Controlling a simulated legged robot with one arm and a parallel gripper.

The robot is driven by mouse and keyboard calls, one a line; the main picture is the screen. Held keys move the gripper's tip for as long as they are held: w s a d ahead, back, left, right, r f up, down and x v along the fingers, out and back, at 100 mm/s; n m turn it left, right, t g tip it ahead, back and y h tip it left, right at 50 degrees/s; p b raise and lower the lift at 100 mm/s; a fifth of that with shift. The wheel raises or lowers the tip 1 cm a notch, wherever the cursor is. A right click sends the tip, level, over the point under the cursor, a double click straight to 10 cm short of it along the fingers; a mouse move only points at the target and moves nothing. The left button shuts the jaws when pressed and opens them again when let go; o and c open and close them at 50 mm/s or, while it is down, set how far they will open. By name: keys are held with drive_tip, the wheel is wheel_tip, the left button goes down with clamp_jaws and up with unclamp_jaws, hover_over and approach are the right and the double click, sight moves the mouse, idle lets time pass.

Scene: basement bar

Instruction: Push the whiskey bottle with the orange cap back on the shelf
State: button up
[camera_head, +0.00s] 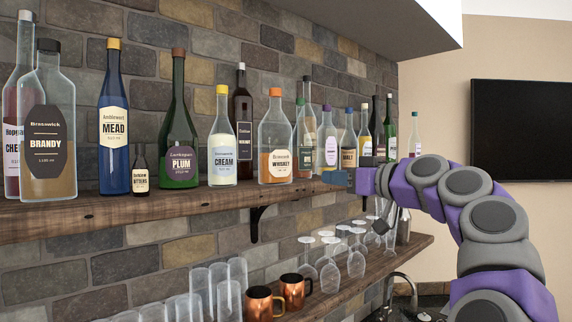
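The whiskey bottle (275,150) is clear, with an orange cap, amber liquid low inside and a label reading "Whiskey". It stands upright on the upper wooden shelf (120,210), near the shelf's front edge. My gripper (335,178) reaches in from the right at about the height of the bottle's lower part. Its blue-grey tip is to the right of the bottle, with a visible gap between them in the picture. I cannot tell whether its fingers are open or shut. I see nothing held in it.
Left of the whiskey stand the cream (222,150), plum (179,130), mead (114,130) and brandy (48,130) bottles. A dark bottle (242,115) stands behind. More bottles crowd to the right, partly behind my gripper. Glasses and copper mugs (259,303) stand on the lower shelf.

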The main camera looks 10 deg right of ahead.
drive_tip(key=p, duration=0.6)
approach(283, 171)
drive_tip(key=x, duration=0.4)
drive_tip(key=shift+w+a+p, duration=0.3)
drive_tip(key=shift+w+p, duration=0.1)
drive_tip(key=shift+w, duration=0.1)
drive_tip(key=shift+w+a+p, duration=0.4)
drive_tip(key=shift+w+p, duration=0.15)
drive_tip(key=shift+w+a, duration=0.2)
drive_tip(key=shift+w, duration=0.1)
drive_tip(key=shift+w+a+p, duration=0.1)
drive_tip(key=shift+w+p, duration=0.05)
drive_tip(key=shift+p, duration=0.25)
drive_tip(key=shift+w+a+p, duration=0.25)
drive_tip(key=shift+w+p, duration=0.1)
drive_tip(key=shift+w, duration=0.05)
drive_tip(key=shift+p+x, duration=0.75)
drive_tip(key=shift+x, duration=0.25)
drive_tip(key=shift+w+a, duration=0.25)
drive_tip(key=shift+a, duration=0.05)
